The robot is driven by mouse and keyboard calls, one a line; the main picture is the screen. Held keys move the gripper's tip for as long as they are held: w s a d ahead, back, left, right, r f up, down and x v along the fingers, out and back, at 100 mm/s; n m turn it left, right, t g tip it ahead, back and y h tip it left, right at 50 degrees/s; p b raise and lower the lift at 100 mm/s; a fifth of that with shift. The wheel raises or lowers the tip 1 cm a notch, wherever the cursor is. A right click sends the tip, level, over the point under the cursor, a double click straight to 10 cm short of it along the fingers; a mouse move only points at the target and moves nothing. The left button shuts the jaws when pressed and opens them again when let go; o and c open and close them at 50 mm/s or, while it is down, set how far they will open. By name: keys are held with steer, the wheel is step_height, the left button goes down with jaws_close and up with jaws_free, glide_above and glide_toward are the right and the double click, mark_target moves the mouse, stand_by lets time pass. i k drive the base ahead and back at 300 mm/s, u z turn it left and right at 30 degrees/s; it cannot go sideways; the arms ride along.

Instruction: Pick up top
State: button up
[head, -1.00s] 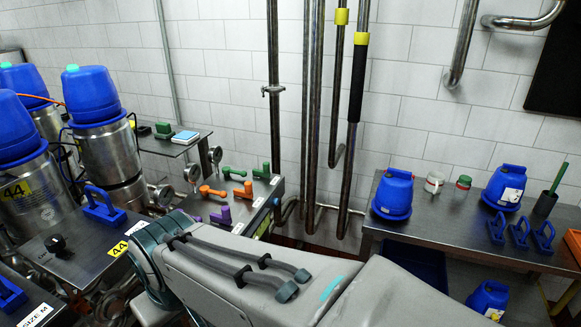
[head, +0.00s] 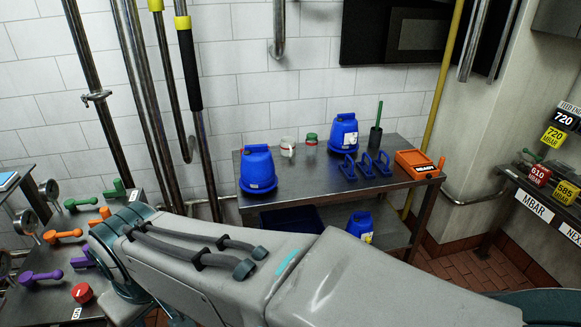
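Blue tops with handles are in the head view. One blue top (head: 258,170) sits at the left front of the metal table (head: 310,184). A second blue top (head: 343,132), with a white label, sits at the table's back. A third blue one (head: 360,226), with a label, is on the lower shelf and partly hidden by my arm. Which one the task means, I cannot tell. My grey arm crosses the lower left and middle of the picture. My gripper is not visible.
On the table stand small jars (head: 288,147), blue handles (head: 367,165), a dark cup with a green stick (head: 376,136) and an orange box (head: 416,164). Coloured valve handles (head: 66,235) are at left. Pipes (head: 150,110) rise behind. A labelled bench (head: 545,200) is at right. Tiled floor shows at lower right.

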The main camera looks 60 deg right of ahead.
mark_target(258, 176)
steer(key=z, duration=0.55)
steer(key=k, duration=0.35)
steer(key=z, duration=0.95)
steer(key=i, duration=0.5)
steer(key=u, duration=0.05)
steer(key=k, duration=0.45)
steer(key=z, duration=0.75)
steer(key=i, duration=1.2)
steer(key=u, duration=0.8)
steer(key=i, duration=0.6)
steer(key=u, duration=0.55)
